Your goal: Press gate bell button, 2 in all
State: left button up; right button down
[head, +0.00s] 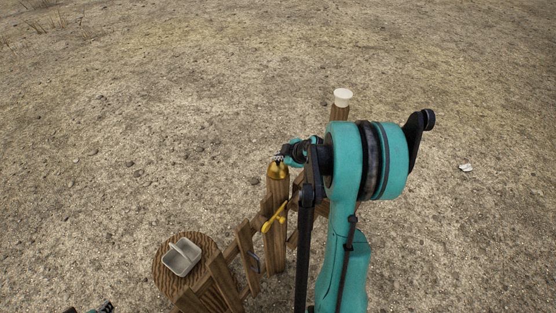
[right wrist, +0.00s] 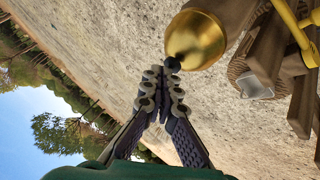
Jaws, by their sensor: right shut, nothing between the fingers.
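The gate bell, a gold dome (head: 277,172), sits on top of a wooden gate post (head: 277,235) in the head view. In the right wrist view the bell (right wrist: 202,38) is large at the upper right, with a small black button (right wrist: 173,65) on its tip. My right gripper (head: 280,159) is shut and empty, right at the bell's top. In the right wrist view its fingertips (right wrist: 163,74) are beside the button; I cannot tell whether they touch it. Only small teal and black parts, probably of my left arm, show at the bottom left edge of the head view.
A yellow handle (head: 274,219) is on the post below the bell. A wooden fence runs beside it. A round wooden stump (head: 162,277) bears a metal tray (head: 181,257). A white-topped post (head: 343,97) stands behind my right arm. The dirt ground beyond is open.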

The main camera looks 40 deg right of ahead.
aim_at(279, 162)
jog(key=shift+r, duration=0.1)
jog(key=shift+r+p, duration=0.7)
jog(key=shift+r, duration=0.15)
jog(key=shift+r, duration=0.15)
notch_tip(279, 162, up, 5)
jog(key=p, duration=0.3)
dwell(0.4)
jog(key=shift+a, duration=0.1)
dwell(1.4)
